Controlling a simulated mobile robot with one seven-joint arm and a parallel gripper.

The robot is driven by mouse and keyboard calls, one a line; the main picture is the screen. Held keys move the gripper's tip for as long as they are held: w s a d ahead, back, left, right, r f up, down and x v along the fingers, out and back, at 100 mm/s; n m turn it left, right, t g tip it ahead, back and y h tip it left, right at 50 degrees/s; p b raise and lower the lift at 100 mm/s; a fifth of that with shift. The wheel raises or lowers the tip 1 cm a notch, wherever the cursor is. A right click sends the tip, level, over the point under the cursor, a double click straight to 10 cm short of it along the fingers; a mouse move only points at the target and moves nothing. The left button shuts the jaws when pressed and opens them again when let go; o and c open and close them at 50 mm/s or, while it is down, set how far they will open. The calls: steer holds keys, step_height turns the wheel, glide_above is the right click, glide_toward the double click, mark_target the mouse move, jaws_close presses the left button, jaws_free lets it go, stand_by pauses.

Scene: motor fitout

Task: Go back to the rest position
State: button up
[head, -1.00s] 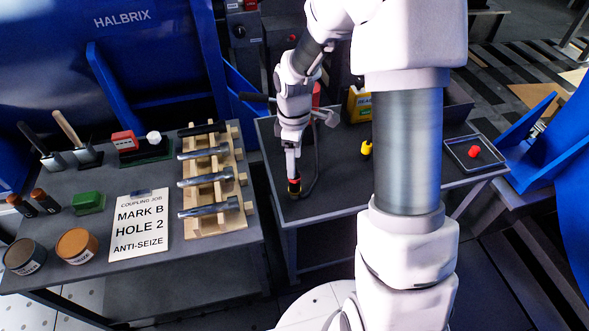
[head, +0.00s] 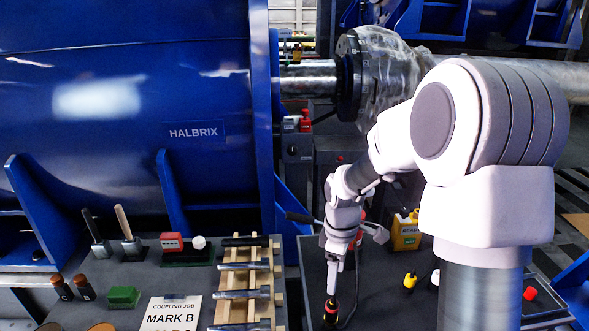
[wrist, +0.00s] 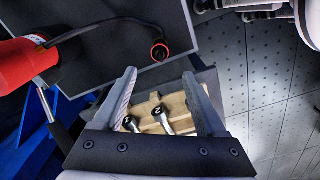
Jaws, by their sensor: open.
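My gripper (head: 333,292) points down over the dark table at the centre in the head view. In the wrist view its two fingers (wrist: 162,100) are spread apart with nothing held between them. A small black piece with a red ring (wrist: 159,52) stands on the table beyond the fingertips, apart from them in the wrist view. It shows below my gripper in the head view (head: 331,312). A cable runs from it to a red body (wrist: 15,65), partly out of frame. My arm is bent and reaches out over the table.
A wooden rack (head: 236,306) with several bolts stands on the left table, beside a job card (head: 172,314). A yellow bottle (head: 406,232) and a small yellow piece (head: 410,281) stand to the right of my gripper. The large blue machine (head: 130,120) rises behind.

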steer(key=s+r+m+t, duration=0.6)
steer(key=s+r+m, duration=0.6)
steer(key=s+r, duration=0.75)
step_height(320, 180, up, 16)
steer(key=p, duration=1.5)
steer(key=shift+s+f+p, duration=0.2)
steer(key=shift+s+p, duration=0.2)
steer(key=shift+s, duration=0.05)
steer(key=shift+c, duration=0.3)
steer(key=c, duration=0.3)
steer(key=shift+d+m, duration=0.2)
steer(key=shift+m, duration=0.1)
